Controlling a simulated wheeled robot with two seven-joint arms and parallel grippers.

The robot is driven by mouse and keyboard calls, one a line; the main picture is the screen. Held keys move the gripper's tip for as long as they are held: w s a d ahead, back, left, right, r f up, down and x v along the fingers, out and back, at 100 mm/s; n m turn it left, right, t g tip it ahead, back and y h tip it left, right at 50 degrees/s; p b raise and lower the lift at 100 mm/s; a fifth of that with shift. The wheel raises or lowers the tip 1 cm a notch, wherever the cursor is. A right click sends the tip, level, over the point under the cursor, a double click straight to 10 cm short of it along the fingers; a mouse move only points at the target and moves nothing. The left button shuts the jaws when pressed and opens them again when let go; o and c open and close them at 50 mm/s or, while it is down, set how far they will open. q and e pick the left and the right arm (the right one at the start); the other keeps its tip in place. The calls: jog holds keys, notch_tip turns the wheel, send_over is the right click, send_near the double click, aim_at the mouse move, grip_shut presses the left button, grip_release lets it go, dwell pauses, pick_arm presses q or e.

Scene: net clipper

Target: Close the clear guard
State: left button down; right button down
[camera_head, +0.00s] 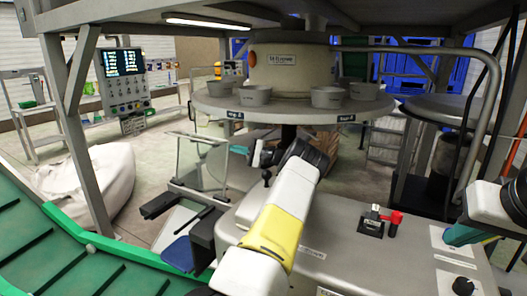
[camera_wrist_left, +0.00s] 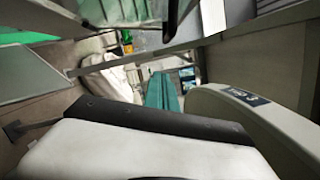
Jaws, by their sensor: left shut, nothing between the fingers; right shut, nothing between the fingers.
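The clear guard (camera_head: 203,160) is a thin-framed transparent panel standing upright and angled, left of the round turntable's (camera_head: 290,115) underside. My left arm reaches up from the bottom middle. Its left gripper (camera_head: 240,150), with teal fingers, is mostly hidden behind the dark wrist, close to the right side of the guard. I cannot tell whether it touches the guard. The teal fingers show together in the left wrist view (camera_wrist_left: 162,92), with nothing between them. My right gripper (camera_head: 460,236), also teal, is shut and empty at the right, above the grey housing.
Several grey bowls (camera_head: 255,95) sit on the turntable. A red-handled lever (camera_head: 393,222) stands on the grey housing (camera_head: 345,250). A green conveyor (camera_head: 60,245) runs along the lower left. A steel post (camera_head: 75,120) and a white sack (camera_head: 90,180) stand at left.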

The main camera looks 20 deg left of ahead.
pick_arm(q)
jog(key=shift+s+a+r, duration=0.35)
jog(key=shift+s+a, duration=0.15)
jog(key=shift+s, duration=0.15)
jog(key=shift+s+a+r, duration=0.3)
jog(key=shift+s+a, duration=0.2)
jog(key=shift+s, duration=0.2)
jog(key=shift+s+a+r, duration=0.35)
jog(key=shift+s+a, duration=0.15)
jog(key=shift+s, duration=0.15)
jog(key=shift+s+r, duration=0.1)
